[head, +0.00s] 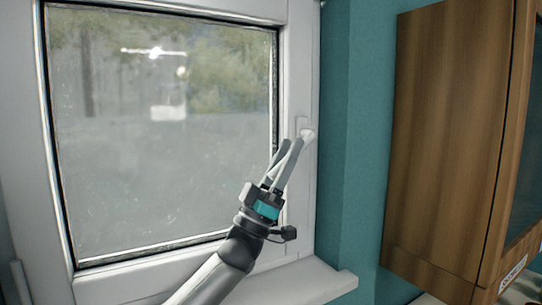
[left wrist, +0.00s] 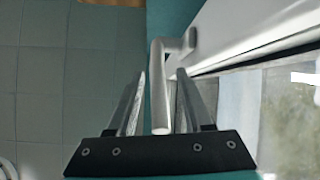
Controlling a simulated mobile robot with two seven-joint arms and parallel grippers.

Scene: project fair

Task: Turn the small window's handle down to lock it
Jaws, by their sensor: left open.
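The small window (head: 160,130) has a white frame and a closed-looking grey pane in the head view. Its pale handle (head: 308,135) sits on the right side of the frame, partly hidden by my fingers. My left gripper (head: 296,142) reaches up to it from below left, and its fingers are open. In the left wrist view, the handle (left wrist: 160,88) is a bent bar whose lever runs between the two fingers of my left gripper (left wrist: 160,80). Gaps show on both sides of the lever. My right gripper is in neither view.
A wooden wall cabinet (head: 450,140) hangs to the right, past a teal wall (head: 355,130). A white sill (head: 310,281) juts out below the window. The wall between the window and the cabinet is bare.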

